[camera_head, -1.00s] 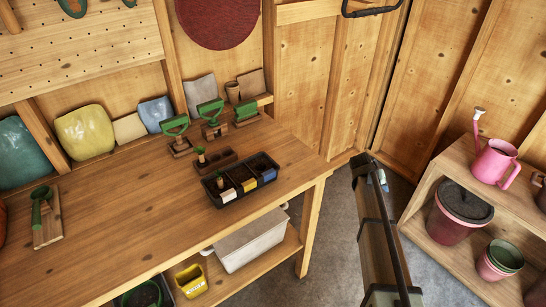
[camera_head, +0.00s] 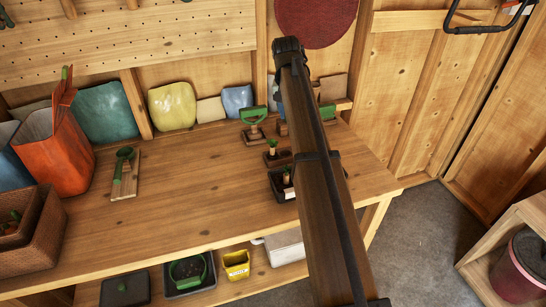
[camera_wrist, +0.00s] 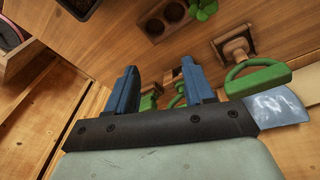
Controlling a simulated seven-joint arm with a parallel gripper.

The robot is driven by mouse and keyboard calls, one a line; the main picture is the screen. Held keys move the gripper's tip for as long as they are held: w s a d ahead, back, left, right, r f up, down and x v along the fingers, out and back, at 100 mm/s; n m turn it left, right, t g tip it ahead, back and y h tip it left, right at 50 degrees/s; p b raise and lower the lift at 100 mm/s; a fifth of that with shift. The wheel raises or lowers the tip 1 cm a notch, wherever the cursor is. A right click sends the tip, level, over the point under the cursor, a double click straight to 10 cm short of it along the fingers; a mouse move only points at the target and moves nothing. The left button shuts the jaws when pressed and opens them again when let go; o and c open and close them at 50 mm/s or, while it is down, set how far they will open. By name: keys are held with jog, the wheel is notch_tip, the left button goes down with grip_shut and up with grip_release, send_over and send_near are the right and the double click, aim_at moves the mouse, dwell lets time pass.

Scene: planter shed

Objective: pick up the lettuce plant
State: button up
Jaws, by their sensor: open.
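A small green leafy plant (camera_head: 272,146) stands at one end of a brown seedling tray (camera_head: 278,159) on the workbench. A second small plant (camera_head: 287,174) stands in the black tray (camera_head: 276,186) in front. I cannot tell for sure which is the lettuce. In the wrist view, a bright green leafy plant (camera_wrist: 203,9) shows at the top edge beside the brown tray (camera_wrist: 163,18), partly cut off. My gripper (camera_wrist: 162,82) has its two blue fingers apart with nothing between them, away from the plants. In the head view my arm hides most of the gripper and part of both trays.
A green-handled tool (camera_head: 253,118) stands on a small wooden block behind the trays; more green handles (camera_wrist: 258,78) appear near my fingers. An orange bag (camera_head: 55,150) and wicker basket (camera_head: 30,228) stand at left. The bench middle is clear.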

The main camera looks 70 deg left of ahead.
jog(key=n+g, duration=0.1)
jog(key=g, duration=0.1)
send_over(272, 143)
jog(key=shift+h, duration=0.4)
jog(key=f, duration=0.5)
jog(key=d+f, duration=0.1)
jog(key=f, duration=0.1)
jog(key=shift+s+f, duration=0.15)
jog(key=shift+s, duration=0.25)
jog(key=shift+w+a+f, duration=0.1)
jog(key=shift+w+f, duration=0.05)
jog(key=shift+f, duration=0.75)
jog(key=shift+w+a+f, duration=0.15)
jog(key=shift+f, duration=0.8)
jog(key=shift+w+a+f, duration=0.1)
jog(key=shift+w+f, duration=0.05)
jog(key=shift+f, duration=0.75)
jog(key=c, duration=0.8)
jog(key=shift+r, duration=0.1)
